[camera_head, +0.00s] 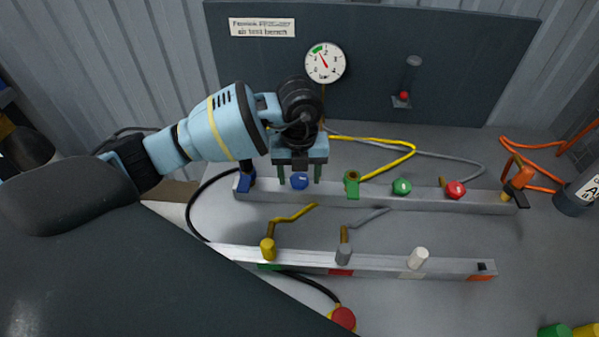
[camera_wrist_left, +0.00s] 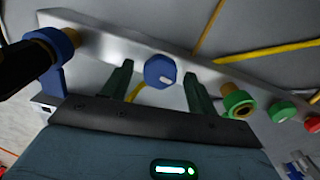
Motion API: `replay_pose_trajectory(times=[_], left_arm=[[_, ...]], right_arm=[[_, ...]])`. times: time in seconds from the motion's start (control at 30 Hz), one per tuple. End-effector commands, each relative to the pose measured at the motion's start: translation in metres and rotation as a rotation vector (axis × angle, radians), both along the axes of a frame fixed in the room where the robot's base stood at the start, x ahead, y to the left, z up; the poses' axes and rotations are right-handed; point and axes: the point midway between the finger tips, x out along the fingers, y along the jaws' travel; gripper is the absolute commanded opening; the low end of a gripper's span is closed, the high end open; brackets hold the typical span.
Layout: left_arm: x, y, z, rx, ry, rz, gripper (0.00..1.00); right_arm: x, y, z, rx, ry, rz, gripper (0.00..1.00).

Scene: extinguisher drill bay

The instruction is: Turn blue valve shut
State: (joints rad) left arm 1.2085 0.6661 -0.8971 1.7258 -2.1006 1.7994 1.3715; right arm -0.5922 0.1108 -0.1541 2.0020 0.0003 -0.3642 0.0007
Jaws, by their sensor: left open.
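The blue valve (camera_head: 299,181) is a small round knob on the rear metal rail, with a pale mark on its face. My left gripper (camera_head: 300,175) is over it, pointing down, with its two dark green fingers apart. In the left wrist view the blue valve (camera_wrist_left: 161,71) shows between the open fingers of the left gripper (camera_wrist_left: 157,78), with a visible gap on either side. I cannot tell whether the fingers reach down to the knob's depth. My right gripper is not in view.
On the same rail are a blue fitting (camera_head: 245,180), a green fitting (camera_head: 351,184), a green knob (camera_head: 401,187) and a red knob (camera_head: 456,190). A front rail (camera_head: 380,264) carries yellow, grey and white pegs. A gauge (camera_head: 325,63) is on the back panel. Hoses lie around the rails.

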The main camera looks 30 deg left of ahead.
Motion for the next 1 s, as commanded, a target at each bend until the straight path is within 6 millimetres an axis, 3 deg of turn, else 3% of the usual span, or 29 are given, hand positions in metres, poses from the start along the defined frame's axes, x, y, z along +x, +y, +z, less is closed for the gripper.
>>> replay_pose_trajectory(times=[0.07, 0.4, 0.73, 1.0], left_arm=[[0.0, 0.0, 0.0, 0.0, 0.0, 0.0, 0.57], [0.0, 0.0, 0.0, -0.001, 0.001, 0.0, 0.14], [0.0, 0.0, 0.001, -0.001, 0.0, -0.049, 0.14], [0.0, 0.0, 0.002, -0.001, 0.0, -0.226, 0.14]], right_arm=[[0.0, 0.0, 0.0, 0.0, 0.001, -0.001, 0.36], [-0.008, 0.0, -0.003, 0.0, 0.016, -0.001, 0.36], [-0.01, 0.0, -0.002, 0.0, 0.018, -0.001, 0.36], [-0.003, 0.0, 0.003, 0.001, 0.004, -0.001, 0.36]])
